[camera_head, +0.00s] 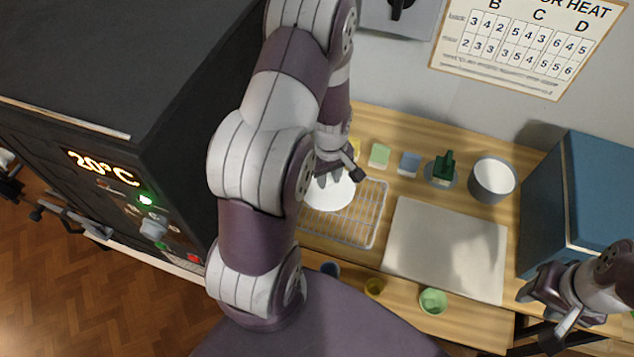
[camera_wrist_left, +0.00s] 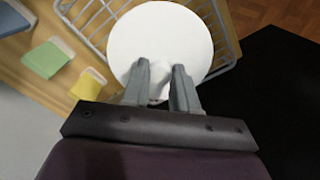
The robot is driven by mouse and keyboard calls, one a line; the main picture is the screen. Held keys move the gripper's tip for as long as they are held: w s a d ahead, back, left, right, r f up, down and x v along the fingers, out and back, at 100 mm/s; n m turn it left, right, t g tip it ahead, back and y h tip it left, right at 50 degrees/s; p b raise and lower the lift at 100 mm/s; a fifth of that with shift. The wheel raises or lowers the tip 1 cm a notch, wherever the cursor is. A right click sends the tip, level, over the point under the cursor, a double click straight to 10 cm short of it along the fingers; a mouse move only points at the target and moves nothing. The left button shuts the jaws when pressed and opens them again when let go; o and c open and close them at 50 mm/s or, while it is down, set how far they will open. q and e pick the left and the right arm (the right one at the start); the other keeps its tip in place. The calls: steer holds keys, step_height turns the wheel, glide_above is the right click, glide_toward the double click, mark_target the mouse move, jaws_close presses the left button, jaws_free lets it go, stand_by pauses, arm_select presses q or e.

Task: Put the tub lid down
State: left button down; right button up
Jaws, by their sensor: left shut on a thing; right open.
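The tub lid (camera_head: 331,194) is a round white disc, partly hidden by my left arm in the head view. It shows nearly whole in the left wrist view (camera_wrist_left: 160,42). A grey tub (camera_head: 491,180) with a pale inside stands open at the back right of the bench. My right gripper (camera_head: 540,318) is open and empty at the lower right, far from the lid.
A grey board (camera_head: 445,248) lies bare right of the rack. Green (camera_head: 379,155) and blue (camera_head: 409,163) blocks and a dark green item (camera_head: 443,168) stand behind. Small cups, including a green one (camera_head: 433,301), line the front. A blue box (camera_head: 580,200) stands right, a black kiln (camera_head: 130,100) left.

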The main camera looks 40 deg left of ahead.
arm_select(q)
steer(key=shift+s+a+f, duration=0.25)
steer(key=shift+a+f, duration=0.15)
steer(key=shift+a, duration=0.1)
steer(key=shift+s+a+f, duration=0.25)
steer(key=shift+a+f, duration=0.15)
steer(key=shift+a, duration=0.05)
steer(key=f, duration=0.1)
steer(key=f+p, duration=0.1)
steer(key=f, duration=0.1)
steer(key=shift+d+f, duration=0.3)
steer(key=shift+a+f, duration=0.15)
steer(key=shift+a, duration=0.05)
steer(key=c, duration=0.9)
jaws_free()
steer(key=shift+d, duration=0.1)
steer(key=shift+o, duration=0.2)
steer(key=shift+w, duration=0.1)
